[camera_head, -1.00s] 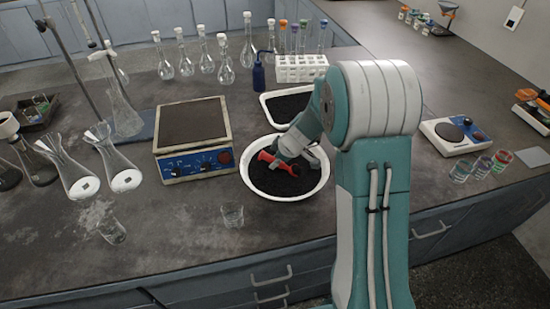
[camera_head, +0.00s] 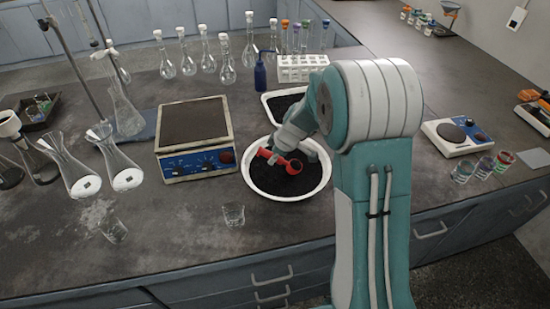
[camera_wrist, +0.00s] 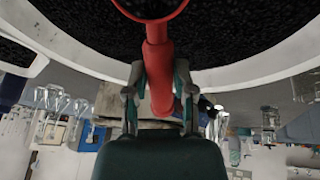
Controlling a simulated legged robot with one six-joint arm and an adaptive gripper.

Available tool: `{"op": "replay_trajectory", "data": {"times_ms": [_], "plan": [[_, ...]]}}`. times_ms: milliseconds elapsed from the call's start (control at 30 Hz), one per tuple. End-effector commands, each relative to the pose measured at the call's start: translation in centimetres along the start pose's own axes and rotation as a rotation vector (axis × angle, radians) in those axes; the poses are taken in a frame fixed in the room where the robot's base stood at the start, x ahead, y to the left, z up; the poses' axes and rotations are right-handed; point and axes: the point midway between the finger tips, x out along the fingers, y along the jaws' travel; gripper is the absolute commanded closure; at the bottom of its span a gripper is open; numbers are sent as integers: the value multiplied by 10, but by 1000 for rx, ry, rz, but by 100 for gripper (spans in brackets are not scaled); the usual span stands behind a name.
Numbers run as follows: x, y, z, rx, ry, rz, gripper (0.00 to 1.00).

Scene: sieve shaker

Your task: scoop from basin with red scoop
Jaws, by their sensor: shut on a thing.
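A white round basin (camera_head: 262,188) filled with dark granules stands on the bench, left of my arm. My gripper (camera_head: 281,157) is over the basin, shut on the handle of the red scoop (camera_head: 268,155). The scoop's round bowl (camera_head: 294,166) points to the right and is above the granules; its inside looks dark, and I cannot tell how full it is. In the wrist view, my gripper's fingers (camera_wrist: 160,90) close around the red handle (camera_wrist: 158,58), with the basin's white rim (camera_wrist: 250,70) behind.
A hot plate (camera_head: 193,140) stands left of the basin. A white tray (camera_head: 268,110) of dark granules and a tube rack (camera_head: 300,68) with a blue bottle (camera_head: 260,75) are behind. A small glass beaker (camera_head: 233,214) stands close at the front left. A scale (camera_head: 455,136) is at right.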

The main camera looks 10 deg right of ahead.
Motion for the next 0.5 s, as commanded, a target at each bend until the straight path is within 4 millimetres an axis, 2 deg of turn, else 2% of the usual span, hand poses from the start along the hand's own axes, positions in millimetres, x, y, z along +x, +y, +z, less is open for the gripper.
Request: {"op": "replay_trajectory", "data": {"times_ms": [233, 500], "plan": [[-7, 1, -6, 7, 49, 1, 100], [-7, 1, -10, -7, -29, 0, 100]]}}
